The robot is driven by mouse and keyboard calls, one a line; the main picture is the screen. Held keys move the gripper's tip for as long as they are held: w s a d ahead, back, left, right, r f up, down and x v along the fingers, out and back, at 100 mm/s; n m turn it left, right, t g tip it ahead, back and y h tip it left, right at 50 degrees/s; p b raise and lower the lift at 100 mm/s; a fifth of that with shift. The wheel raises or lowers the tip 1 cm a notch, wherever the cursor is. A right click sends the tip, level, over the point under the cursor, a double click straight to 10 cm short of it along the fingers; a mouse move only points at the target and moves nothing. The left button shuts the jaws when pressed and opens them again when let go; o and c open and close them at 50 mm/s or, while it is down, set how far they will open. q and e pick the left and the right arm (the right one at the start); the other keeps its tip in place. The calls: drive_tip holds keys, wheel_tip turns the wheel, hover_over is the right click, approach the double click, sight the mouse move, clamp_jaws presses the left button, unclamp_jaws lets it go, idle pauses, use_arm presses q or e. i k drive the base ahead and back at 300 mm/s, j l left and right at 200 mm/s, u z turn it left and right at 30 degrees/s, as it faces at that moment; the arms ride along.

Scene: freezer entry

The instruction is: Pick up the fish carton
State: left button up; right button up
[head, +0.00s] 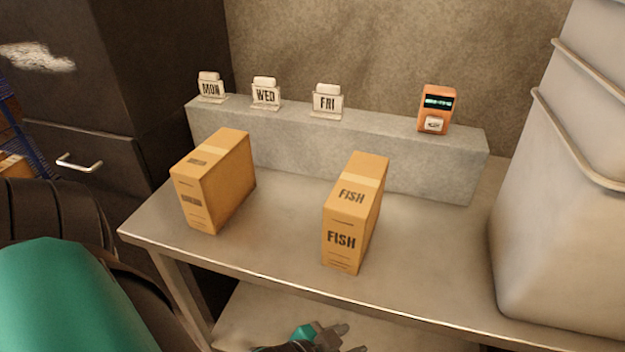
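The fish carton (354,213) is a tall tan box with FISH printed on its top and front. It stands upright on the metal table (275,250), near the front edge and right of the table's middle. A gripper (350,340) shows at the bottom edge of the head view, below and in front of the table's front edge, apart from the carton. Its fingers look spread with nothing between them. Which arm it belongs to is not clear from its cut-off link. A large teal and black arm part of mine fills the lower left.
A second tan carton (214,180) stands left of the fish carton, with clear table between them. Behind, a grey ledge (330,150) holds MON (210,88), WED (265,94) and FRI (327,102) signs and an orange device (436,109). Grey bins (560,200) block the right.

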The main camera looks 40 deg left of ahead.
sight(350, 210)
drive_tip(key=u, duration=1.05)
drive_tip(key=j, duration=1.7)
drive_tip(key=k+u, duration=0.05)
drive_tip(key=k, duration=0.05)
